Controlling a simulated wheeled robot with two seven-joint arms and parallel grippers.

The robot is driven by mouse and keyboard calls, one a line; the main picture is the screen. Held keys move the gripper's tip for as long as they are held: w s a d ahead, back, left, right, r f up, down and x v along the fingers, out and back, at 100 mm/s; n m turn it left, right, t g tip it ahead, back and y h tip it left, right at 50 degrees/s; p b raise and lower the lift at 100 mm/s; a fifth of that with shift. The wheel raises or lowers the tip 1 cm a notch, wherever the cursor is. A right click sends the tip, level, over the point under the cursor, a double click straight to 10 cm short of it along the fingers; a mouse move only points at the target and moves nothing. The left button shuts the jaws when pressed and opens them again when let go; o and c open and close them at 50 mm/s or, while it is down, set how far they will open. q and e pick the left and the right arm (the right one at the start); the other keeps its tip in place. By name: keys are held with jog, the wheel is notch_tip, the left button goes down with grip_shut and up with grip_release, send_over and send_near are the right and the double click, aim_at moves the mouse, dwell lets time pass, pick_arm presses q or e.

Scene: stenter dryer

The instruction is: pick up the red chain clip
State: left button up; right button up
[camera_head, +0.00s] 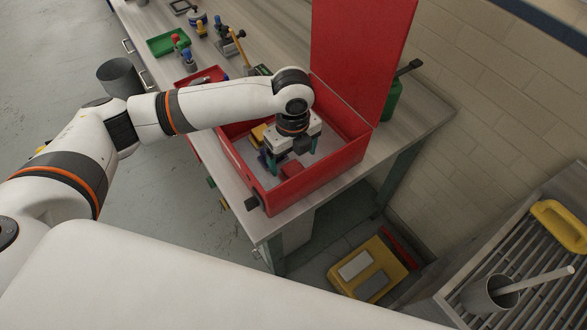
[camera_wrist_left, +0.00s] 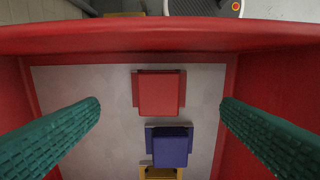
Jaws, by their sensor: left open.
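The red chain clip (camera_wrist_left: 159,93) lies on the pale floor of the open red box (camera_head: 352,155), near one wall. In the head view the clip (camera_head: 292,169) shows between and below the fingers of my left gripper (camera_head: 291,163). The left gripper is open and empty, pointing down into the box. In the left wrist view its two green fingers (camera_wrist_left: 160,125) stand wide apart, one on each side of the clip and above it, not touching it. My right gripper is not in view.
A blue clip (camera_wrist_left: 172,146) lies close beside the red one, with a yellow piece (camera_wrist_left: 160,173) past it. The box's raised lid (camera_head: 361,55) stands behind. A green tray (camera_head: 167,43) and tools share the bench. A grey bin (camera_head: 120,77) stands beside it.

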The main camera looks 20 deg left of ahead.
aim_at(294, 169)
pick_arm(q)
jog(key=shift+w+f+p, duration=0.15)
jog(key=shift+f+p, duration=0.15)
jog(key=shift+f, duration=0.4)
notch_tip(294, 169, down, 4)
jog(key=shift+d+r+p, duration=0.1)
jog(key=shift+r+p, duration=0.1)
jog(key=shift+p, duration=0.45)
jog(key=shift+f, duration=0.4)
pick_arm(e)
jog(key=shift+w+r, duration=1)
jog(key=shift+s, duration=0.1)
pick_arm(q)
jog(key=c, duration=1.2)
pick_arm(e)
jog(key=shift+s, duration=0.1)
